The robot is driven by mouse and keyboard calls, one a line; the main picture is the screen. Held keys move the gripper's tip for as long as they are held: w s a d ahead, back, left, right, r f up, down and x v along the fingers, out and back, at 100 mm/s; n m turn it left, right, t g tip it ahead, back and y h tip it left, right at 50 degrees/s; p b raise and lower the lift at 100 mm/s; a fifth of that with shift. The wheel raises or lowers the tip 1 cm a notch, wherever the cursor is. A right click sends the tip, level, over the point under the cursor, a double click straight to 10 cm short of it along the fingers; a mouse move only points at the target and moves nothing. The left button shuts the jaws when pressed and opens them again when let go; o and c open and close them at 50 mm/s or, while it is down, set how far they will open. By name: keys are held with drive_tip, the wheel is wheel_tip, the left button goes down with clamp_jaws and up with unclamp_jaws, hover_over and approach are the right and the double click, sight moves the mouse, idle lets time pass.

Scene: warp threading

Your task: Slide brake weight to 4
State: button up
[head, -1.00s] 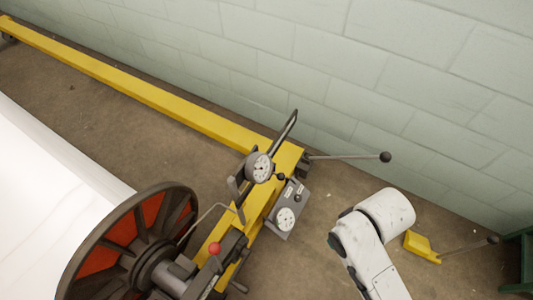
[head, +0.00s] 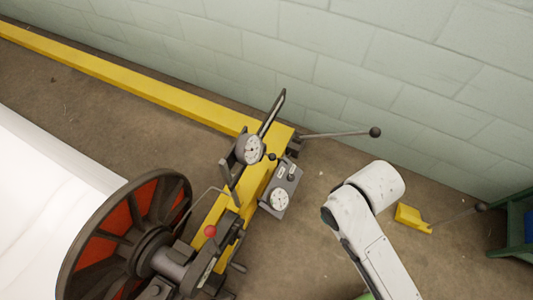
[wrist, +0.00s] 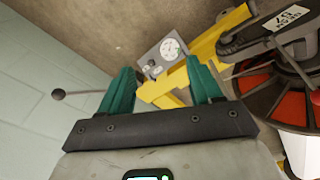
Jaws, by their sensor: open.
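I cannot single out the brake weight for certain in either view, and no scale marked 4 is readable. In the head view, a yellow frame end (head: 259,170) carries an upper dial (head: 249,149), a grey box with a lower dial (head: 280,199) and a long rod with a dark ball end (head: 375,132). A red knob (head: 210,231) sits beside the red-and-black reel flange (head: 120,235). In the wrist view, my gripper (wrist: 161,73) is open and empty, its teal fingers apart. The grey dial box (wrist: 160,54) and yellow frame appear between and beyond them.
A pale block wall (head: 400,80) runs behind the frame. A yellow block with a ball-ended rod (head: 412,217) lies on the floor at right, near a green stand (head: 515,228). A white roll (head: 40,190) fills the left.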

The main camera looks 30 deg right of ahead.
drive_tip(key=shift+c, duration=0.4)
drive_tip(key=shift+w+f, duration=0.1)
drive_tip(key=shift+f, duration=0.25)
drive_tip(key=shift+c, duration=0.3)
drive_tip(key=n+t+y+b, duration=1.1)
drive_tip(key=t+y+b, duration=0.1)
drive_tip(key=t+b, duration=0.15)
approach(266, 154)
drive_tip(key=x, duration=0.6)
drive_tip(key=shift+f+g, duration=0.25)
drive_tip(key=shift+g, duration=0.2)
clamp_jaws()
